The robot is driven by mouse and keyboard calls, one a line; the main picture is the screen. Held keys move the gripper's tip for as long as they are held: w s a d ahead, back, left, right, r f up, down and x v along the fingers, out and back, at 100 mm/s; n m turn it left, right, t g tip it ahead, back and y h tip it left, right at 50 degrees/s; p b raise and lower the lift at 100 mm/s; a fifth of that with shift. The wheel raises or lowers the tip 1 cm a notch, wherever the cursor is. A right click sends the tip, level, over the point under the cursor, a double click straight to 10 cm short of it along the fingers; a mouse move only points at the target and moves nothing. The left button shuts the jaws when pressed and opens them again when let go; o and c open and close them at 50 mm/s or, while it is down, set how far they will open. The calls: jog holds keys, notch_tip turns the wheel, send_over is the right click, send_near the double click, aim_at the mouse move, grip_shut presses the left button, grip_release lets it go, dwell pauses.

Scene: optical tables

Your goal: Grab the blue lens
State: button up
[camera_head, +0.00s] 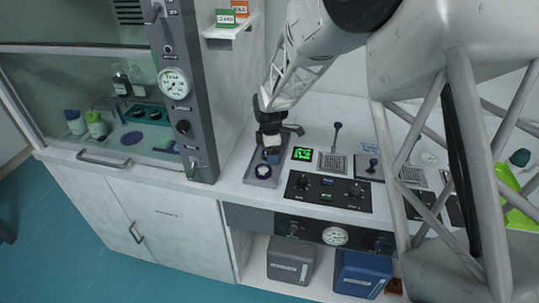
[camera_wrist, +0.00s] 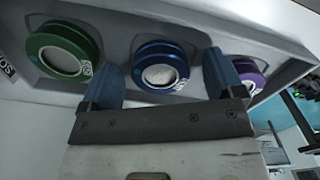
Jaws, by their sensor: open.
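The blue lens (camera_wrist: 166,72), a round blue ring with a pale centre, sits in the middle of a grey tray (camera_wrist: 120,18). A green lens (camera_wrist: 64,52) is to its left and a purple lens (camera_wrist: 250,76) to its right in the wrist view. My gripper (camera_wrist: 163,78) is open, with one finger on each side of the blue lens. I cannot tell whether the fingers touch it. In the head view my gripper (camera_head: 271,143) is over the tray (camera_head: 250,181), and the purple lens (camera_head: 263,171) shows at the near end. My gripper largely hides the other lenses there.
A control panel (camera_head: 330,192) with knobs and a lit green screen (camera_head: 302,154) stand right of the tray. A grey cabinet column with a gauge (camera_head: 174,83) rises to the left. A small shelf (camera_head: 229,30) holds labelled boxes above.

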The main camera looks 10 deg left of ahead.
dwell(0.3)
jog(key=c, duration=1)
jog(key=shift+r, duration=0.1)
jog(key=shift+c, duration=0.2)
jog(key=shift+r, duration=0.7)
notch_tip(320, 180, up, 2)
jog(key=shift+r, duration=0.1)
jog(key=s+d, duration=0.2)
jog(key=s, duration=0.2)
jog(key=s+d+r, duration=0.1)
jog(key=s+d, duration=0.2)
jog(key=s, duration=0.2)
jog(key=s+d, duration=0.2)
jog(key=s, duration=0.3)
jog(key=shift+s+d+r, duration=0.15)
